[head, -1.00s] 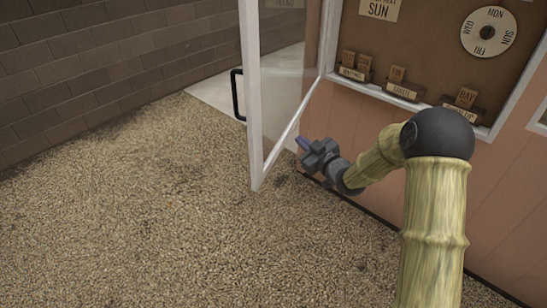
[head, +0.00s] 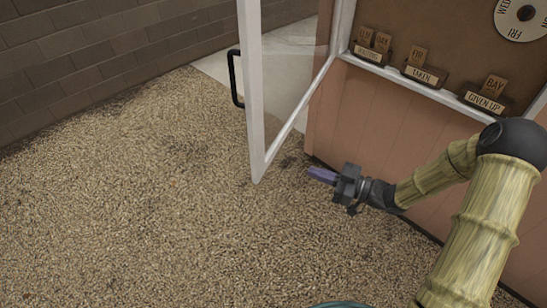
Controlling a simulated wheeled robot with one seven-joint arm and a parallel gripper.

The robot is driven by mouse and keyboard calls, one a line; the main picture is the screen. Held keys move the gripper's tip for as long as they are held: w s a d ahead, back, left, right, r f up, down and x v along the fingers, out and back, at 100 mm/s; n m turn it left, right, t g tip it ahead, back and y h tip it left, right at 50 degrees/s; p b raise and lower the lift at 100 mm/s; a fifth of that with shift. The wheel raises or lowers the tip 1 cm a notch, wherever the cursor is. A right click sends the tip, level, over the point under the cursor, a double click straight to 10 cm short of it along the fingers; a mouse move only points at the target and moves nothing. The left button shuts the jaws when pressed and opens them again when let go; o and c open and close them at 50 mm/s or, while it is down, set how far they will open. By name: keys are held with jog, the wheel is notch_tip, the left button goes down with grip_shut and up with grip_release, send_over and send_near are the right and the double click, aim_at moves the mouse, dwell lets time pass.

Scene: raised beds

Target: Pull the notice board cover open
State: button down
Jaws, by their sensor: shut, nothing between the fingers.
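The notice board cover (head: 257,110) is a clear pane in a white frame, hinged at the board's left edge. It stands swung well out from the board. Its black bar handle (head: 235,79) is on the far side of the frame's outer edge. The notice board (head: 450,48) is brown, in a white frame on a pink wall, with its inside exposed. My gripper (head: 322,175) is shut and empty, with purple fingertips pointing left. It is low in front of the wall, to the right of the cover's lower corner and apart from it in the picture.
Small holders with tags line the board's bottom edge, one marked GIVEN UP (head: 486,100) and one marked TAKEN (head: 426,74). A round day dial (head: 522,14) is at upper right. A block wall (head: 100,60) stands at left. Open gravel (head: 130,210) fills the front and left.

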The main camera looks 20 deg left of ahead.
aim_at(261, 155)
jog(key=a+p, duration=0.1)
jog(key=a, duration=0.3)
jog(key=w+a+p, duration=0.1)
jog(key=a+p, duration=0.1)
jog(key=a, duration=0.2)
jog(key=w+a+p, duration=0.1)
jog(key=a+p, duration=0.1)
jog(key=a, duration=0.3)
jog(key=shift+r, duration=0.15)
jog(key=shift+w+a, duration=0.15)
jog(key=shift+a, duration=0.35)
jog(key=shift+f, duration=0.2)
